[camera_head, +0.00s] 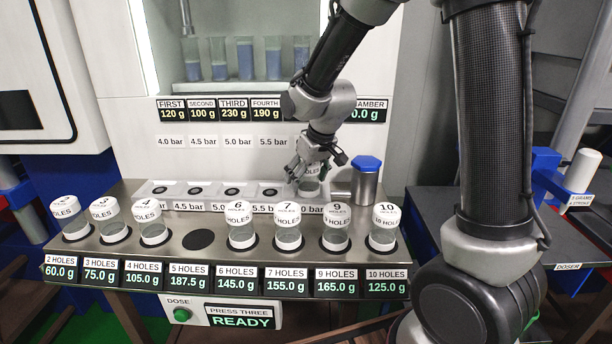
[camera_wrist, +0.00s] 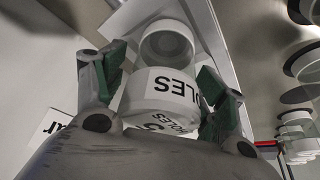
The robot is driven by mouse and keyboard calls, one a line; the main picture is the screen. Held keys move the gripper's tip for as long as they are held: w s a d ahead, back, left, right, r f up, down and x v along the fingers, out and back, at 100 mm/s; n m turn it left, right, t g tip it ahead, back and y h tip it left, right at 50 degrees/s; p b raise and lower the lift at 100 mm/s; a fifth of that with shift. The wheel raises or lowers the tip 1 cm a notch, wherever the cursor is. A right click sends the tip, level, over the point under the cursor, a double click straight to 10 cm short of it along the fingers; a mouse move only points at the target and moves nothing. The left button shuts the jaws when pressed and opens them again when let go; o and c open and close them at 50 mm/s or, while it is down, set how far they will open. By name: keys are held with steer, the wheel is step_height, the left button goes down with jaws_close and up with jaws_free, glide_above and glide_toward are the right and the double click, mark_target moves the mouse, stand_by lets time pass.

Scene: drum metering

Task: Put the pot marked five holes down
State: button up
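The pot marked five holes has a white lid and a clear body. In the head view the pot (camera_head: 310,186) is under my gripper (camera_head: 311,170), at the right end of the back row of white seats. The fingers partly hide it, and I cannot tell whether its base touches the seat. The 5 HOLES place (camera_head: 199,239) in the front rack is an empty dark round.
Other white-lidded pots, such as the 6 HOLES pot (camera_head: 239,226) and 4 HOLES pot (camera_head: 152,222), stand in the front rack. A blue-topped metal cylinder (camera_head: 366,182) stands close to the right of my gripper. Back-row seats to the left, such as one (camera_head: 232,189), are empty.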

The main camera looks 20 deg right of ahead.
steer(key=v, duration=1.1)
steer(key=s+d+r+m, duration=0.1)
steer(key=s+d, duration=0.3)
steer(key=s, duration=0.3)
steer(key=s+d+r+m+h, duration=0.1)
steer(key=s+d, duration=0.4)
steer(key=s, duration=0.3)
steer(key=s+d+r+m, duration=0.2)
steer(key=s+d, duration=0.3)
steer(key=s, duration=0.3)
steer(key=shift+h, duration=0.3)
steer(key=shift+s, duration=0.15)
steer(key=shift+a, duration=0.1)
